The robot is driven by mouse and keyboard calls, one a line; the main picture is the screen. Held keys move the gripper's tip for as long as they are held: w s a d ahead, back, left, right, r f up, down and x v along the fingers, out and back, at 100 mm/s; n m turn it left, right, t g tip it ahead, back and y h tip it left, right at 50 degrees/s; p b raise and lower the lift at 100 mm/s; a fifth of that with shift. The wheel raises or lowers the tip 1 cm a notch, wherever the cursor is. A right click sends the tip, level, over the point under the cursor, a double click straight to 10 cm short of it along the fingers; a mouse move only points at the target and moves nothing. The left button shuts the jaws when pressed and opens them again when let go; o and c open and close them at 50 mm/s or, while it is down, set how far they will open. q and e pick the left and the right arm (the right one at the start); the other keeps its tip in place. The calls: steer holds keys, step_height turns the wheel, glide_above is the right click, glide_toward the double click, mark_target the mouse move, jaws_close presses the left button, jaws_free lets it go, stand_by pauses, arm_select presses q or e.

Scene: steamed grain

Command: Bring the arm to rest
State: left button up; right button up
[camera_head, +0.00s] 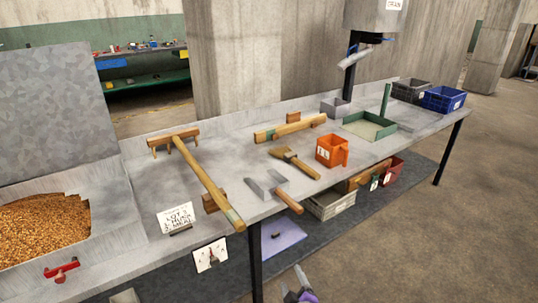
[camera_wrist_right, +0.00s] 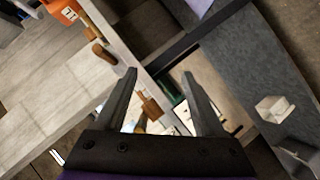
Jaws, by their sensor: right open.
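My right gripper (camera_head: 293,280) shows at the bottom edge of the head view, in front of the workbench and below its top. In the right wrist view the two grey fingers of the right gripper (camera_wrist_right: 160,76) stand apart with nothing held between them. The workbench (camera_head: 230,160) lies beyond the fingers in the head view. My left gripper is not in the head view.
The bench holds a long-handled wooden rake (camera_head: 205,180), a scraper (camera_head: 270,190), a brush (camera_head: 295,162), an orange measuring box (camera_head: 330,152) and a green tray (camera_head: 370,127). A grain bin (camera_head: 45,230) is at left. Crates (camera_head: 330,204) sit on the lower shelf. Floor at right is clear.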

steer(key=s+d+m+g+h, duration=0.3)
steer(key=s+d+m+g, duration=0.3)
steer(key=s+d, duration=0.5)
steer(key=s+m+g, duration=0.3)
steer(key=s+m, duration=0.3)
steer(key=s, duration=1)
arm_select(q)
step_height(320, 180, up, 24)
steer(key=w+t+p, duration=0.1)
steer(key=p, duration=2)
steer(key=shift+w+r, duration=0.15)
arm_select(e)
step_height(320, 180, up, 23)
steer(key=shift+w+d+r+t+y, duration=0.2)
steer(key=shift+w+t+y, duration=0.2)
steer(key=shift+w, duration=0.05)
